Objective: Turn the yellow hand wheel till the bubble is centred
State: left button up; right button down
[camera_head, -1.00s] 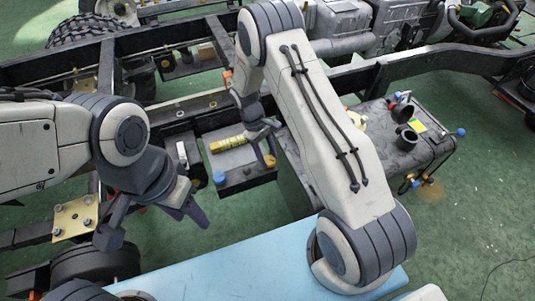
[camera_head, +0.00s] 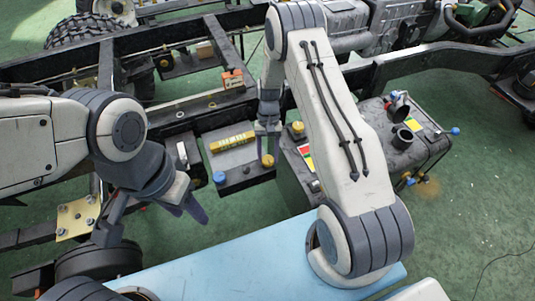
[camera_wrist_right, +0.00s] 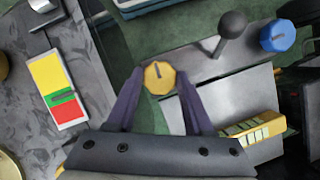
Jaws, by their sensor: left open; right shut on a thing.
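The yellow hand wheel (camera_head: 268,160) is a small faceted knob at the right end of a dark plate. It also shows in the right wrist view (camera_wrist_right: 159,77) between my fingertips. My right gripper (camera_head: 268,146) reaches it from above and is shut on it. A yellow bar-shaped level (camera_head: 232,141) lies on the grey plate left of the wheel; part of it shows in the right wrist view (camera_wrist_right: 252,137). Its bubble is too small to make out. My left gripper (camera_head: 152,217) is open and empty, well left of the plate.
A blue knob (camera_head: 219,178) sits at the plate's left front corner, and a dark ball-topped lever (camera_wrist_right: 232,24) stands near it. A grey box with a yellow, green and red strip (camera_head: 305,157) is close on the right. Black chassis rails (camera_head: 180,107) run behind.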

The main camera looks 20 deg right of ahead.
jog(key=shift+m, duration=0.6)
jog(key=shift+c, duration=1.4)
grip_release()
jog(key=v, duration=1)
jog(key=shift+d+r, duration=0.25)
jog(key=shift+d, duration=0.1)
jog(key=shift+s, duration=0.1)
